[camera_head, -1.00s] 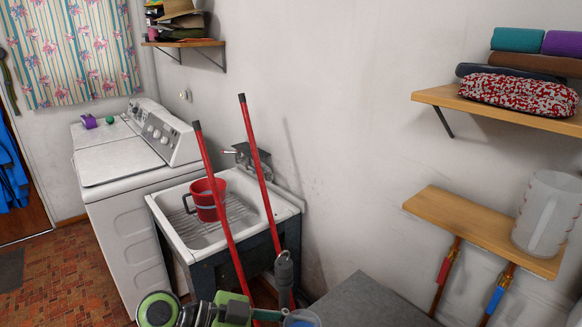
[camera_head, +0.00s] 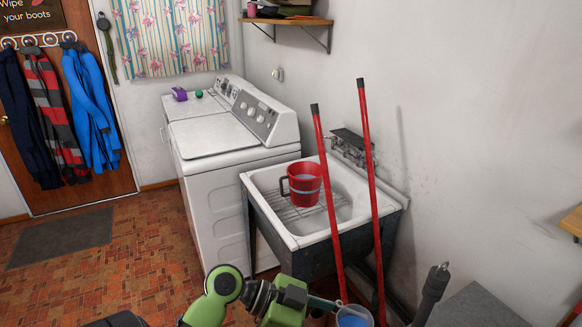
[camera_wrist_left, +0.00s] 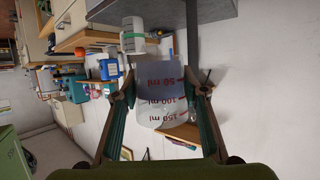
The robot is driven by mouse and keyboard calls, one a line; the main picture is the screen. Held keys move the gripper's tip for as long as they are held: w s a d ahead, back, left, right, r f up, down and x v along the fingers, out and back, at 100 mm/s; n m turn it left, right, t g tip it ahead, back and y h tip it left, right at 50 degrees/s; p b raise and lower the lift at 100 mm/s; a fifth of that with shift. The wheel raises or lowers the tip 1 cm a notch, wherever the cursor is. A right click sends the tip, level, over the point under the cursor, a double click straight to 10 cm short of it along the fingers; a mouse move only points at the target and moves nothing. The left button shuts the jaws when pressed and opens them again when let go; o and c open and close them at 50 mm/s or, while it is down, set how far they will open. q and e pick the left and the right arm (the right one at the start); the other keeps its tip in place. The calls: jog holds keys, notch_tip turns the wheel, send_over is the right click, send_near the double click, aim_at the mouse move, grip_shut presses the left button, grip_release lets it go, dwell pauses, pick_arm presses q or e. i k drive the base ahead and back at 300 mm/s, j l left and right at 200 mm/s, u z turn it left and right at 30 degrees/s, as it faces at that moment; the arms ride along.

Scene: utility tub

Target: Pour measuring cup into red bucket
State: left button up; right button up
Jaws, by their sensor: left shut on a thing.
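The red bucket (camera_head: 305,186) stands upright in the white utility tub (camera_head: 259,206), on a wire rack. Its dark handle is on its left side. My left gripper (camera_head: 325,305) is low in the head view, in front of the tub and below and nearer than the bucket. It is shut on the clear measuring cup (camera_head: 354,317), which looks bluish inside and is cut off by the bottom edge. In the left wrist view, the cup (camera_wrist_left: 166,112) with red ml marks sits between the fingers of my left gripper (camera_wrist_left: 163,85). My right gripper is not in view.
Two red poles (camera_head: 329,200) (camera_head: 371,180) lean upright across the tub's front right side. A dark grey upright handle (camera_head: 432,293) and a grey surface (camera_head: 475,308) are at the lower right. A white washer (camera_head: 222,145) stands left of the tub. Tiled floor is open at left.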

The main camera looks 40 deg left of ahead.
aim_at(300, 186)
jog(key=j+z, duration=0.15)
jog(key=j, duration=1.5)
jog(key=i+j, duration=0.15)
jog(key=j, duration=0.25)
jog(key=i+j, duration=0.1)
jog(key=j, duration=0.25)
jog(key=i+j+z, duration=0.1)
jog(key=j, duration=0.3)
jog(key=i+j, duration=0.15)
jog(key=j, duration=0.2)
jog(key=i+j+z, duration=0.1)
jog(key=i+j, duration=0.4)
